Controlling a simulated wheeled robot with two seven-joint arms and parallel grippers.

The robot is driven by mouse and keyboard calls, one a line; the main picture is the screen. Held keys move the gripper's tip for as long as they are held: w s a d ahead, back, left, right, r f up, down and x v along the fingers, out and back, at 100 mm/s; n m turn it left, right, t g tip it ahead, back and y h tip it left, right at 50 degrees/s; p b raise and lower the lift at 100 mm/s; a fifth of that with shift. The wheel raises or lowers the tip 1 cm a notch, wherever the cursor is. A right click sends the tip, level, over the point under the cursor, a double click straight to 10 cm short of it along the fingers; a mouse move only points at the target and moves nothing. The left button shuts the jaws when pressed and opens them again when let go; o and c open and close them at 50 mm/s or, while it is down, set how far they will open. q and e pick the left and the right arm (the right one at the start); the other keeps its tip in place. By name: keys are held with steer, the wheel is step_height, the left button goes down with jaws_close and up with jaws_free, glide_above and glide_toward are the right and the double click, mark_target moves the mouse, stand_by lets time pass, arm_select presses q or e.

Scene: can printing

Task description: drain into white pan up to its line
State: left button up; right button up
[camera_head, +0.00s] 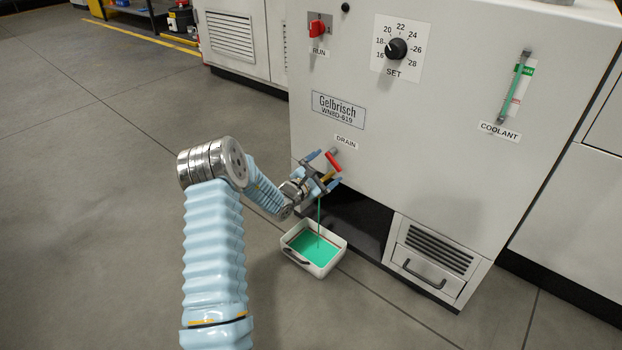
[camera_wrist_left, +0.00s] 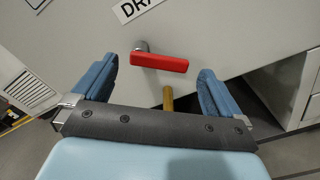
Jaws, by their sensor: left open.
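A white pan (camera_head: 336,257) with a dark handle stands on the floor below the drain. Green coolant (camera_head: 311,248) lies in it, and a thin green stream falls into it from above. A fill line inside the pan cannot be made out. The red drain lever (camera_head: 334,161) sits under the DRAIN label; in the left wrist view the red lever (camera_wrist_left: 160,63) lies nearly level, above a brass spout (camera_wrist_left: 168,98). My left gripper (camera_head: 323,169) is open around the lever area, its blue fingers apart on either side, not closed on it. My right gripper is not in view.
The cabinet front carries a red RUN switch (camera_head: 317,27), a SET dial (camera_head: 396,48) and a coolant sight tube (camera_head: 515,87) with a green and white card beside it. A vented drawer (camera_head: 432,257) is right of the dark recess. Floor left of the pan is clear.

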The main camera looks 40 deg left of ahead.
arm_select(q)
steer(key=s, duration=0.9)
steer(key=shift+s+a, duration=0.15)
steer(key=shift+a, duration=0.15)
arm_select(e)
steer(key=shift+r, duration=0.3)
